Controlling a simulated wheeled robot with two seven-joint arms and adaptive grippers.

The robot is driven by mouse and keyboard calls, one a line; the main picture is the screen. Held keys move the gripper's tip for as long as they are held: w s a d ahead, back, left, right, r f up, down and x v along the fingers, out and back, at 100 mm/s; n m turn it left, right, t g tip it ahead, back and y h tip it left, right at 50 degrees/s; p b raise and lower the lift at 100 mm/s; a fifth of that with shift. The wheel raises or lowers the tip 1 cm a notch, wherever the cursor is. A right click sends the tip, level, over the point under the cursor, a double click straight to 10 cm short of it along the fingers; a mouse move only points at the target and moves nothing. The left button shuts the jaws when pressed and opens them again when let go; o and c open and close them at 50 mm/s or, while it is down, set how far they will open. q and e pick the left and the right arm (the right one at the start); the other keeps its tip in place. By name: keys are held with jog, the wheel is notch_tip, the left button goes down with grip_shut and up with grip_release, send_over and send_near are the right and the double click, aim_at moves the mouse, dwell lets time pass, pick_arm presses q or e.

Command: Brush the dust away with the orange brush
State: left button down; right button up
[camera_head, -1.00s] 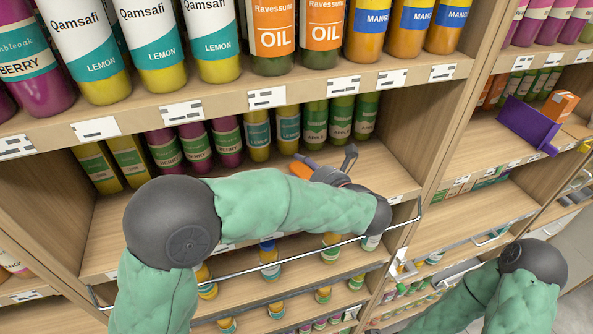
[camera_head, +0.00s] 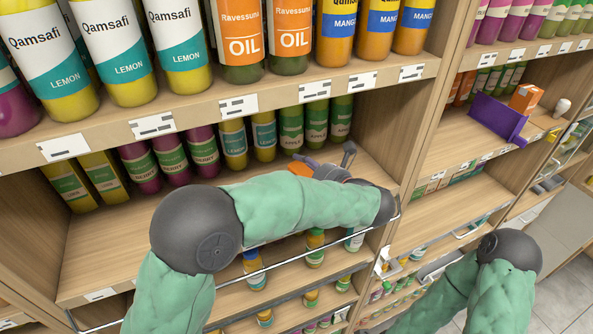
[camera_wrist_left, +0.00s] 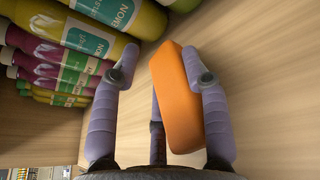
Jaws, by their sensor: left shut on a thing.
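The orange brush (camera_head: 301,169) shows as a small orange piece at my left gripper (camera_head: 322,167), on the middle shelf in front of the green bottles. In the left wrist view the brush (camera_wrist_left: 176,92) is a long orange block, tilted between the purple-grey fingers of my left gripper (camera_wrist_left: 165,75). The left gripper is shut on it. Most of the brush is hidden in the head view, and no bristles show. I see no clear dust. My right arm shows at the lower right of the head view, but its gripper is out of view.
Green bottles (camera_head: 315,125) and purple bottles (camera_head: 203,146) line the back of the middle shelf (camera_head: 115,235). A wire rail (camera_head: 285,265) runs along its front. Large bottles fill the upper shelf. A purple object (camera_head: 497,118) and an orange box (camera_head: 525,97) stand on the right-hand shelving.

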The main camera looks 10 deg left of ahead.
pick_arm(q)
jog(key=shift+w+d, duration=0.35)
jog(key=shift+d, duration=0.15)
jog(key=shift+d, duration=0.1)
jog(key=shift+w+d+f, duration=0.15)
jog(key=shift+w+d, duration=0.3)
jog(key=shift+d, duration=0.25)
jog(key=shift+r, duration=1.5)
jog(key=shift+s+d+f, duration=0.35)
jog(key=shift+s+f, duration=0.05)
